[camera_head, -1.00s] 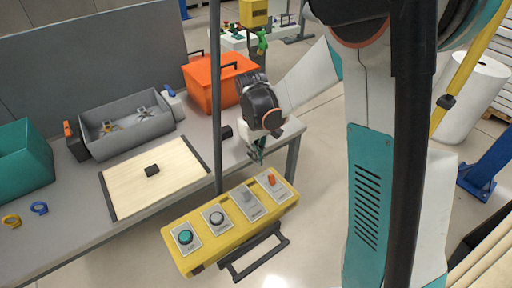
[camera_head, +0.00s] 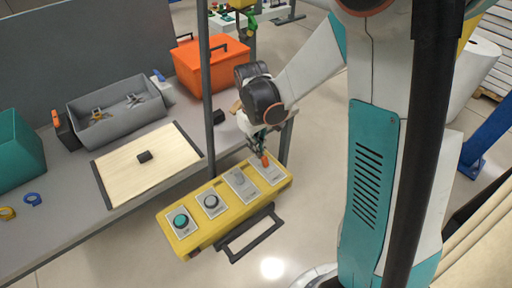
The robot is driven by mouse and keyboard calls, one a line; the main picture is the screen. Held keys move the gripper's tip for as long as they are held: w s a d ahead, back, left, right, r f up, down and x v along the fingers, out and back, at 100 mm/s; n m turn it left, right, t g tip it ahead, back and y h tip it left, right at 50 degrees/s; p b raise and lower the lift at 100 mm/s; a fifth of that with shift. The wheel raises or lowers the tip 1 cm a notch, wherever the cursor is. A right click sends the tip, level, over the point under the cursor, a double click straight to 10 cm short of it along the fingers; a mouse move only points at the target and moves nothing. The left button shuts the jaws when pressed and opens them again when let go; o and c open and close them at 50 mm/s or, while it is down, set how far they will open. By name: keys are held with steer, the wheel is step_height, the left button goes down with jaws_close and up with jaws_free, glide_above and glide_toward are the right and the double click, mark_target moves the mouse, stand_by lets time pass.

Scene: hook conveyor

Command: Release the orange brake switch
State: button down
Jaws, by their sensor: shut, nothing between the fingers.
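The orange brake switch (camera_head: 265,160) stands upright on a pale plate at the right end of the yellow control box (camera_head: 222,226). My gripper (camera_head: 259,155) is at the switch, pointing down, with its fingers shut and nothing between them. The fingertips look right beside the switch's upper left side; I cannot tell whether they touch it.
A black handle (camera_head: 246,232) juts from the box's front. A grey post (camera_head: 206,90) rises behind the box. The grey table (camera_head: 60,225) holds a wooden board (camera_head: 130,178), a grey bin (camera_head: 150,108) and an orange toolbox (camera_head: 187,76). Floor in front is clear.

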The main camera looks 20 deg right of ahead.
mark_target(264, 157)
steer(key=shift+s+d+r+t+y, duration=0.1)
steer(key=shift+s+r+t+y, duration=0.25)
steer(key=shift+t, duration=0.55)
steer(key=shift+s+d+r+t, duration=0.15)
steer(key=shift+s+t, duration=0.15)
steer(key=shift+t, duration=0.2)
steer(key=t, duration=0.1)
steer(key=s+t+y+b, duration=0.1)
steer(key=s+t+b, duration=0.1)
steer(key=shift+s+d+r+t+y, duration=0.15)
steer(key=shift+d+r+t+y, duration=0.15)
steer(key=shift+d+r, duration=0.1)
steer(key=shift+a+r, duration=0.1)
steer(key=shift+r, duration=0.1)
steer(key=shift+r+p, duration=0.5)
steer(key=shift+r, duration=0.3)
